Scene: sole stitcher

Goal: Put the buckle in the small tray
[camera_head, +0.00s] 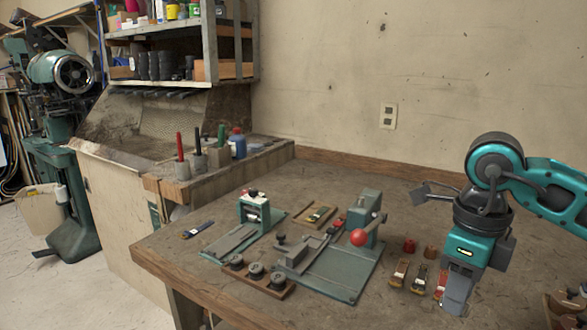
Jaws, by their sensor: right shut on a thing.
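My right gripper (455,300) points down over the right part of the workbench, just right of a row of small items. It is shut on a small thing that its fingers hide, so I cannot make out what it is. A small wooden tray (328,221) lies mid-bench, behind and left of the gripper, with a small dark and yellowish item in it. No buckle can be told clearly at this size. My left gripper is not in view.
A green press with a red knob (359,238) stands between tray and gripper. Small pieces (398,273) and reddish spools (409,245) lie left of the gripper. A second green device (254,212) and a wooden holder with dark round parts (257,274) stand farther left.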

